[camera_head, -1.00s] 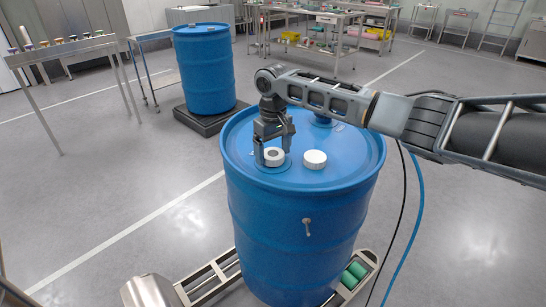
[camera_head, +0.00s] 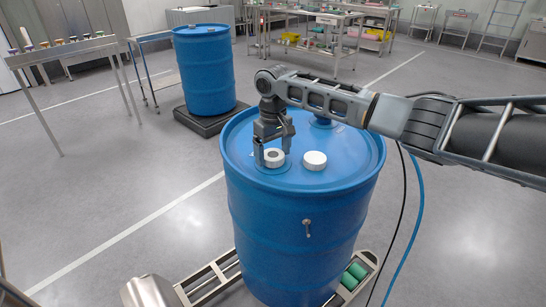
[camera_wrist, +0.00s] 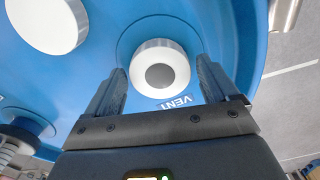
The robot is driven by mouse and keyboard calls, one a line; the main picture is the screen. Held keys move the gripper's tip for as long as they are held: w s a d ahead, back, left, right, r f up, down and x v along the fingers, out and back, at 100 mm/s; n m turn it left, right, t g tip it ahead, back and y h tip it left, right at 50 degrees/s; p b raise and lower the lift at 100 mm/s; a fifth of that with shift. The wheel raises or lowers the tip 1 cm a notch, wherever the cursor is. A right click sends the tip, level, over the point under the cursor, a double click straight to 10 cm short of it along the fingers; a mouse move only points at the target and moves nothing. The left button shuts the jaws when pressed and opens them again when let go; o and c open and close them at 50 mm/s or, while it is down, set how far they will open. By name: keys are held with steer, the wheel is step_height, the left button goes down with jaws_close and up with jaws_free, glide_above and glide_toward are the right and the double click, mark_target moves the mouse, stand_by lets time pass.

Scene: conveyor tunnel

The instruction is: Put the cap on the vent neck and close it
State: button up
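A white cap with a grey centre (camera_head: 274,156) sits at the vent position on top of the blue drum (camera_head: 290,225). In the wrist view this cap (camera_wrist: 160,68) is beside the printed word VENT. The neck under it is hidden, and I cannot tell how tightly it is seated. My gripper (camera_head: 272,149) points down over the cap. In the wrist view its fingers (camera_wrist: 161,72) stand on either side of the cap, with a narrow blue gap showing on each side, so it looks open around the cap.
A larger plain white cap (camera_head: 314,159) is close by on the lid, to the right. A blue fitting (camera_head: 322,121) stands at the lid's back. A second blue drum (camera_head: 204,70) is behind left.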

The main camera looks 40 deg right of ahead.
mark_target(273, 155)
steer(key=shift+o, duration=0.8)
steer(key=shift+r+b, duration=0.35)
steer(key=shift+r, duration=3.55)
steer(key=shift+s, duration=0.1)
